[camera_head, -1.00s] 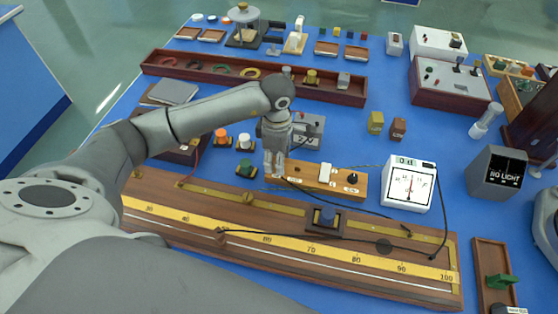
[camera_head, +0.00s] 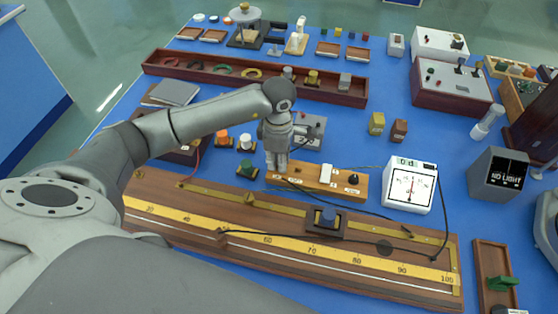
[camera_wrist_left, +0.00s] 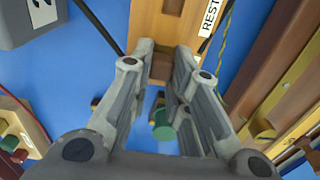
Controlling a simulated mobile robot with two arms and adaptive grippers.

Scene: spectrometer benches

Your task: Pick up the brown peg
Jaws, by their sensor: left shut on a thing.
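My left gripper (camera_head: 276,170) is at the left end of a light wooden plug board (camera_head: 313,177). In the left wrist view the board (camera_wrist_left: 147,28) has a label reading REST. A small brown block, which looks like the brown peg (camera_wrist_left: 162,66), sits between the tips of my left gripper (camera_wrist_left: 163,55), and the fingers are shut on it. In the head view the peg is hidden by the fingers. I cannot tell whether it is clear of the board. My right gripper is not in view.
A white meter (camera_head: 410,186) stands right of the plug board, with black leads nearby. A green-topped piece (camera_head: 246,168) stands just left of the gripper. A long red tray (camera_head: 215,76) lies behind.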

